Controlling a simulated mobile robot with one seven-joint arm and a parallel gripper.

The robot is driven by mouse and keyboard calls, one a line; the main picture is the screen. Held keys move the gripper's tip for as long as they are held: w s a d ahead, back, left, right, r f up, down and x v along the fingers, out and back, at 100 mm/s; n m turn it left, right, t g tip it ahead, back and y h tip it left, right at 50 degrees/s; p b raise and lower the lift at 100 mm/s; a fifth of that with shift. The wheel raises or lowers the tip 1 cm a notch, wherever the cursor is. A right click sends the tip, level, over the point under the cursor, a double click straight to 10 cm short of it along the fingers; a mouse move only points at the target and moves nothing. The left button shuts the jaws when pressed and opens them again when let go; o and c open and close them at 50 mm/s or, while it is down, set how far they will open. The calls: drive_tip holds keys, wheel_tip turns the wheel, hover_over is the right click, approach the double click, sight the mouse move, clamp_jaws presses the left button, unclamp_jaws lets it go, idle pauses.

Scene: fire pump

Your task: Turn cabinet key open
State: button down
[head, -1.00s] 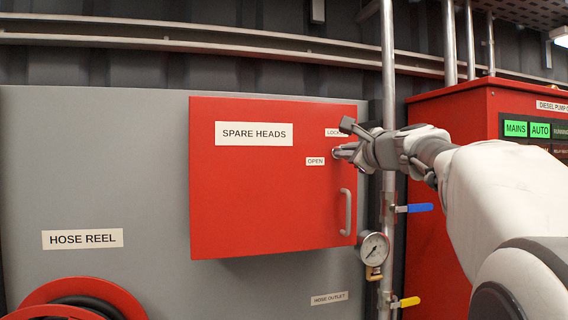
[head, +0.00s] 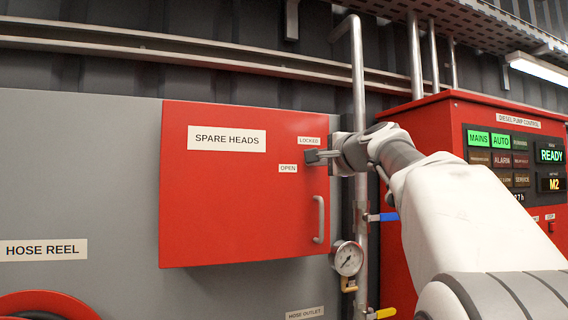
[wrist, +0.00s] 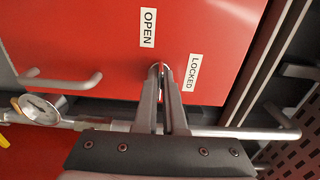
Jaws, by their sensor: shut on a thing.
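The red SPARE HEADS cabinet (head: 235,215) hangs on the grey panel with its door closed. Its lock sits near the door's right edge, between the LOCKED label (head: 309,140) above and the OPEN label (head: 288,168) lower left. My gripper (head: 312,157) is at the lock, shut on the key. In the wrist view my gripper (wrist: 160,76) reaches the red door, its fingers close together. The key is almost wholly hidden between the fingertips, so its angle cannot be told. The OPEN label (wrist: 148,28) and LOCKED label (wrist: 194,72) appear on either side of the fingertips.
A grey door handle (head: 319,220) is below the lock. A pressure gauge (head: 347,258), a vertical pipe (head: 360,100) and a blue-handled valve (head: 384,217) stand just right of the cabinet. The red pump control cabinet (head: 450,110) is farther right, behind my arm.

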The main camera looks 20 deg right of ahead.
idle(0.4)
drive_tip(key=c, duration=1)
unclamp_jaws()
drive_tip(key=shift+s, duration=0.15)
